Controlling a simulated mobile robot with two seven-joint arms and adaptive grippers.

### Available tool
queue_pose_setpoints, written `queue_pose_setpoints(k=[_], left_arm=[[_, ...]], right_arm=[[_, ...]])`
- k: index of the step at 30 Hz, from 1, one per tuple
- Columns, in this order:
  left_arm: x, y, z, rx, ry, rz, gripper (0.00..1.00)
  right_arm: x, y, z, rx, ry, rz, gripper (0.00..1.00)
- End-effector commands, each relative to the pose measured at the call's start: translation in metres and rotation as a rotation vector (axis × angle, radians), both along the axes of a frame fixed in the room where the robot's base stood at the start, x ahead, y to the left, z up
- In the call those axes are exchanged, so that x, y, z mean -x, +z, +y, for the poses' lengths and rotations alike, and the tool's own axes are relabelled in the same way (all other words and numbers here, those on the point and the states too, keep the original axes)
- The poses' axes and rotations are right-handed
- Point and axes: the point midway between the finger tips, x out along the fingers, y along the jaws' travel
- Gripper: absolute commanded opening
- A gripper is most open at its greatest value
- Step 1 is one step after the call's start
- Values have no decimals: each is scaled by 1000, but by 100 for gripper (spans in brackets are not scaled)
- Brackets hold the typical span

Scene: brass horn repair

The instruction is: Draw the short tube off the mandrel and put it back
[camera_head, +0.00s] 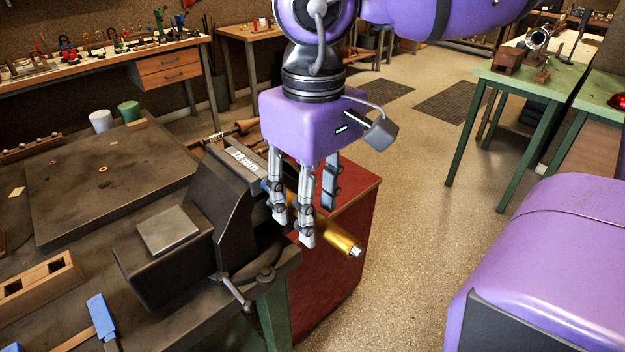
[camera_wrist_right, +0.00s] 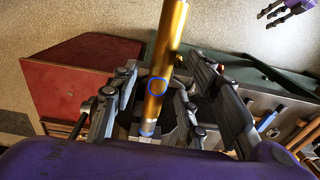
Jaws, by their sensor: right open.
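The brass tube (camera_head: 338,238) sits on the mandrel (camera_head: 356,252), whose silver tip sticks out at the tube's free end. The mandrel points out from the dark vise (camera_head: 205,205) on the bench edge. My right gripper (camera_head: 303,222) is open, fingers down, with its fingers on either side of the tube near the vise. In the right wrist view the tube (camera_wrist_right: 165,55) runs between the spread fingers and carries a blue ring mark. Whether any finger touches it I cannot tell. My left gripper (camera_wrist_right: 276,14) shows small at the top right corner there, apart from the tube.
The bench holds a dark steel plate (camera_head: 105,175), a wooden block with square holes (camera_head: 38,288) and a blue-ended tool (camera_head: 102,318). A red cabinet (camera_head: 345,230) stands below the tube. Open floor (camera_head: 420,220) lies to the right, before a green table (camera_head: 525,75).

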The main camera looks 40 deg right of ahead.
Motion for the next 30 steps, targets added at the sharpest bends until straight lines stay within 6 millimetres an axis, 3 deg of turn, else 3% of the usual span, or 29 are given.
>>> queue_pose_setpoints(k=[10,20,30], left_arm=[[1,-1,0,0,0,3,35],[1,-1,0,0,0,3,35],[1,-1,0,0,0,3,35]], right_arm=[[0,-5,0,-1,-1,0,41],[0,-5,0,-1,-1,0,0],[4,-5,2,-2,-2,-1,0]])
